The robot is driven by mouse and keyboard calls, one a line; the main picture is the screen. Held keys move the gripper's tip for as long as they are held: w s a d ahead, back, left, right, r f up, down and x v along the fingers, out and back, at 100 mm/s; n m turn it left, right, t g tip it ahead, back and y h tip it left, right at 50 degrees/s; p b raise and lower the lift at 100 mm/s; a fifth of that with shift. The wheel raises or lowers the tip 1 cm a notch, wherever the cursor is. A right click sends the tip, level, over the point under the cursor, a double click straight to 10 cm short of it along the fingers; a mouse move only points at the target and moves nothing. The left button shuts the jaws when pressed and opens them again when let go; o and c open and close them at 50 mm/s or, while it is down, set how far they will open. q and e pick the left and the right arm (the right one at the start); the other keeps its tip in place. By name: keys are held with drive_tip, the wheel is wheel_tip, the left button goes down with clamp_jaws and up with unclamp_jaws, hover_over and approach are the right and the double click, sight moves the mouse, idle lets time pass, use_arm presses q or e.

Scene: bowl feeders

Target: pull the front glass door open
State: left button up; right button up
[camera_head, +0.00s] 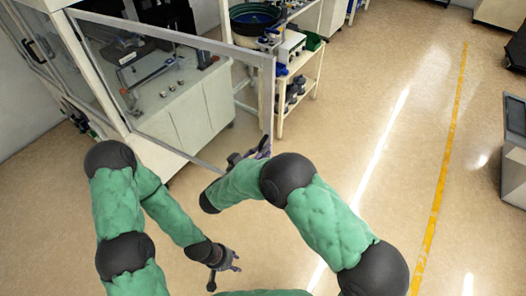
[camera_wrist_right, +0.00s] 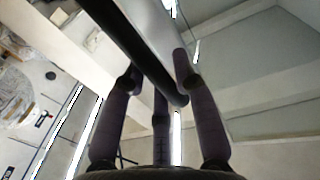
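The glass door (camera_head: 195,41) has a grey frame and stands swung out from the cabinet at the left in the head view. My right gripper (camera_head: 250,157) is at the door's free edge, low in the frame. In the right wrist view, a dark bar (camera_wrist_right: 135,45), apparently the door handle, runs diagonally between the fingers of my right gripper (camera_wrist_right: 158,85). The fingers straddle the bar; whether they press on it is not clear. My left gripper (camera_head: 222,270) hangs over bare floor, away from the door, with its fingers apart and empty.
The cabinet (camera_head: 146,147) holds a grey worktop (camera_head: 160,98) with small parts. A shelf cart (camera_head: 300,62) with a bowl feeder (camera_head: 255,18) stands behind the door. The floor to the right is clear up to a yellow line (camera_head: 443,170) and a grey box (camera_head: 514,150).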

sight(270, 123)
idle(0.3)
wheel_tip(270, 123, up, 10)
drive_tip(key=shift+r, duration=0.1)
idle(0.5)
idle(0.4)
